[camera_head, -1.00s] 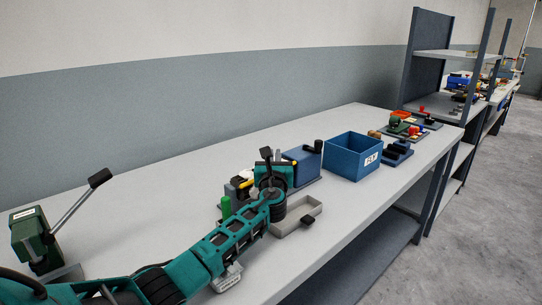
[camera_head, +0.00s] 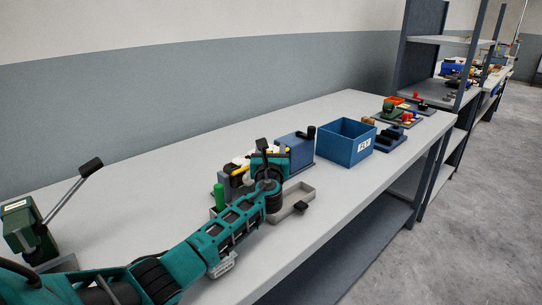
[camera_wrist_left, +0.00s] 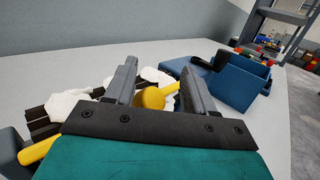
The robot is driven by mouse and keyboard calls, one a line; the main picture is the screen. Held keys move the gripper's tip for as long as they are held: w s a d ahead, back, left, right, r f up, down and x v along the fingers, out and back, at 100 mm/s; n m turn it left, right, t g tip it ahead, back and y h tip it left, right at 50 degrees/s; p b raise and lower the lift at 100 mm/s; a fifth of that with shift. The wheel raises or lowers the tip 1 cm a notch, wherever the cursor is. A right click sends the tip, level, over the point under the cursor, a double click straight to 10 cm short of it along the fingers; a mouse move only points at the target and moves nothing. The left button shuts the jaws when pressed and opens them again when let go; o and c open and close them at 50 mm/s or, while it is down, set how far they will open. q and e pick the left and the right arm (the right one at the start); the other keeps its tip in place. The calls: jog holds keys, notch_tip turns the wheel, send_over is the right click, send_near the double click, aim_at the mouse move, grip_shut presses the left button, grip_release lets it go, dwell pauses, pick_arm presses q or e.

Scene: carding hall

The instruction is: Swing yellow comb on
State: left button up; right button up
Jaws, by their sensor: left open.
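My left gripper (camera_head: 264,152) is open above a cluster of small parts on the bench. In the left wrist view a yellow rounded piece (camera_wrist_left: 150,97) shows between the two open fingers (camera_wrist_left: 158,72), with white fluff around it. I cannot tell whether the fingers touch it. A second yellow bar (camera_wrist_left: 38,150) shows at lower left there. In the head view a yellow part (camera_head: 240,170) shows just left of the gripper. The comb's teeth and its full shape are hidden by the gripper and fluff. My right gripper is not in view.
A blue block with a black handle (camera_head: 295,147) and an open blue bin (camera_head: 346,150) stand beyond the gripper. A grey tray (camera_head: 300,193) lies right of it, a green cylinder (camera_head: 219,196) left. A green lever device (camera_head: 22,228) stands at left. The bench (camera_head: 140,165) between is clear.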

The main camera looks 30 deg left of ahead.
pick_arm(q)
jog(key=p+v, duration=0.1)
jog(key=v, duration=1.1)
jog(key=shift+s+f, duration=0.25)
jog(key=shift+s, duration=0.05)
jog(key=shift+d, duration=0.1)
